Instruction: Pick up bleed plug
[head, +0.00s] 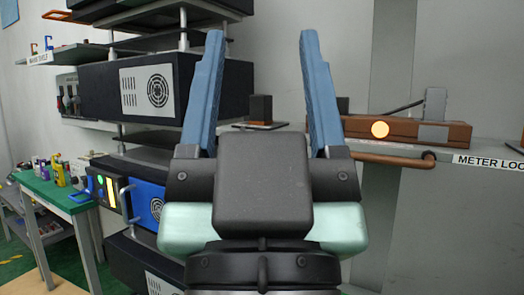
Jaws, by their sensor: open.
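I cannot make out a bleed plug for certain. A small black block (261,107) stands on a thin dark plate behind the gripper, seen between the fingers. A brown unit (431,131) with a lit round face sits on a grey shelf (471,151) to the right of the gripper. The gripper touches none of these, and its body hides part of what is behind.
A rack of black equipment units (115,91) stands behind and left of the gripper. A green-topped table (50,196) with several small bottles is at the left. A wall shelf (68,54) is at upper left.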

